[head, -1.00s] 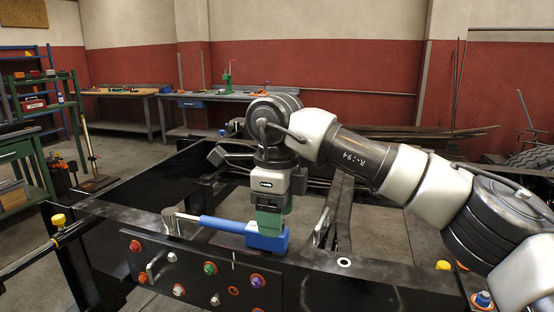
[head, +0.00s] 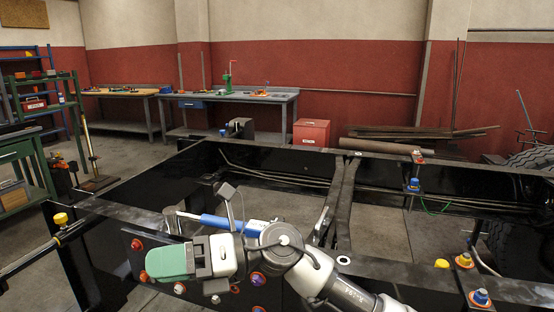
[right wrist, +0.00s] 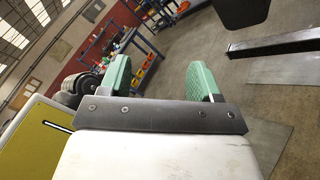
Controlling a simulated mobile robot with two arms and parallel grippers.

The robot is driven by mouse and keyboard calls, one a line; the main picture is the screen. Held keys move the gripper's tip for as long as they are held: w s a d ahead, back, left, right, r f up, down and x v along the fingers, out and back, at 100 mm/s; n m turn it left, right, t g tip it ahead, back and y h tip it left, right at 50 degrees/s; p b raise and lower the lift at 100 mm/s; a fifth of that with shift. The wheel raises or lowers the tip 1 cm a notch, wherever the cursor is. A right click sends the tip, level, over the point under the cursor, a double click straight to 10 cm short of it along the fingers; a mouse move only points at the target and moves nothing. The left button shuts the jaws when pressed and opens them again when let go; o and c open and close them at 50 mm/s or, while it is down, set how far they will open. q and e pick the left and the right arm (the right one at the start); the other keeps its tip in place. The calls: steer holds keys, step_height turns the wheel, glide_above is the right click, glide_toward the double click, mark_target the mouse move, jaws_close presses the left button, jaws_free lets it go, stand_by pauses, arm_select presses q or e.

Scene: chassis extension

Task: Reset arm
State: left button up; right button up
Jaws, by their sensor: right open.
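My right arm comes in from the lower right in the head view. Its gripper (head: 166,263) points left, low in front of the black chassis front panel (head: 125,222). In the right wrist view the two green fingers of this gripper (right wrist: 160,80) stand apart with nothing between them. A blue-handled tool (head: 222,222) lies on top of the front beam, behind my gripper and partly hidden by my arm. My left gripper is not in view.
Coloured buttons, among them a red one (head: 136,243), sit on the front panel. Yellow (head: 464,260) and blue (head: 480,297) fittings stand on the right side. Workbenches, a red box (head: 311,132) and shelves (head: 45,90) stand at the back. The chassis middle is open.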

steer(key=w+d+f+m+t, duration=0.1)
steer(key=w+d+m+t, duration=0.4)
steer(key=m+t, duration=0.75)
steer(key=w+d+f+m+t, duration=0.2)
steer(key=d+m+t, duration=0.5)
steer(key=m+t, duration=0.55)
steer(key=s+d+f+m+g+h, duration=0.2)
steer(key=d+f+m+h, duration=0.6)
steer(key=f, duration=0.1)
steer(key=s+d+f+m+g+h, duration=0.2)
steer(key=d+f+m+h, duration=0.55)
steer(key=f+m, duration=0.2)
steer(key=s+d+f+m+g+h, duration=0.1)
steer(key=s+d+f+g, duration=0.25)
steer(key=s, duration=0.35)
steer(key=s+d+f+m+g, duration=0.1)
steer(key=s+d+f+g, duration=0.1)
steer(key=s+f+g, duration=0.45)
steer(key=s+d+f+m+g+h, duration=0.1)
steer(key=s+d+f+m+g, duration=0.15)
steer(key=s, duration=0.55)
step_height(320, 180, down, 22)
steer(key=n+p, duration=0.1)
steer(key=p, duration=0.1)
steer(key=s+d+f+g+p, duration=0.1)
steer(key=s+d+f+p, duration=0.1)
steer(key=s+f, duration=1.4)
steer(key=shift+s+d+f+g, duration=0.2)
steer(key=shift+s+d+g, duration=0.15)
steer(key=shift+s+d, duration=0.25)
